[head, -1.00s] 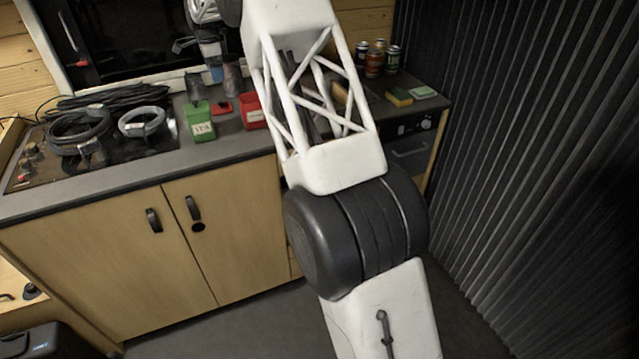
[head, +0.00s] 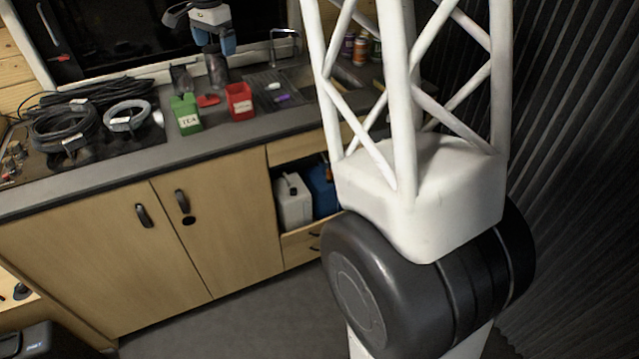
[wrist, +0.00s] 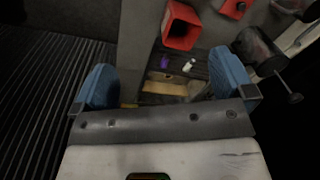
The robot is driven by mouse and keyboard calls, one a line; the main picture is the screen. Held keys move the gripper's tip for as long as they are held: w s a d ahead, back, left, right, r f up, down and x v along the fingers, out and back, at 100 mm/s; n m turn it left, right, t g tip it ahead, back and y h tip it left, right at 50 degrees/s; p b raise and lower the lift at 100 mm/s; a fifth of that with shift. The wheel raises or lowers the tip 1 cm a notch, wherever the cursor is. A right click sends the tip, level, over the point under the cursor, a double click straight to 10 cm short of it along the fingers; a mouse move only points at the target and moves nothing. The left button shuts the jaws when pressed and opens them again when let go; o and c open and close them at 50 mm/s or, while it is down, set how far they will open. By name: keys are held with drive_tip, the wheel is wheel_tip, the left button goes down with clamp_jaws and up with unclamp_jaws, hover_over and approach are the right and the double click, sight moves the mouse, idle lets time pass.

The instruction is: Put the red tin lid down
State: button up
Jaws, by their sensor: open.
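The red tin lid (head: 208,100) lies on the counter between the green TEA tin (head: 187,115) and the open red tin (head: 240,102). In the wrist view the lid (wrist: 232,9) is at the top edge, beside the red tin (wrist: 181,26). My gripper (head: 214,45) is above the back of the counter, apart from the lid. Its blue fingers are spread wide in the wrist view (wrist: 165,82), with nothing held between them.
Dark metal cylinders (head: 217,69) stand behind the lid. Small purple (head: 283,98) and white (head: 273,86) items lie to the right, near the sink. Coiled cables (head: 65,130) cover the hob at left. Several cans (head: 360,50) stand at the back right, partly behind my arm.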

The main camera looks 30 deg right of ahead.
drive_tip(key=s+d+n+t, duration=0.2)
drive_tip(key=s+n, duration=0.7)
drive_tip(key=s, duration=3.1)
drive_tip(key=s+f+n, duration=0.1)
drive_tip(key=s+f, duration=0.2)
drive_tip(key=s, duration=0.3)
drive_tip(key=s+d+f+n, duration=0.1)
drive_tip(key=s+f+n, duration=0.1)
drive_tip(key=s, duration=0.5)
drive_tip(key=shift+d+f, duration=0.3)
drive_tip(key=shift+f, duration=0.55)
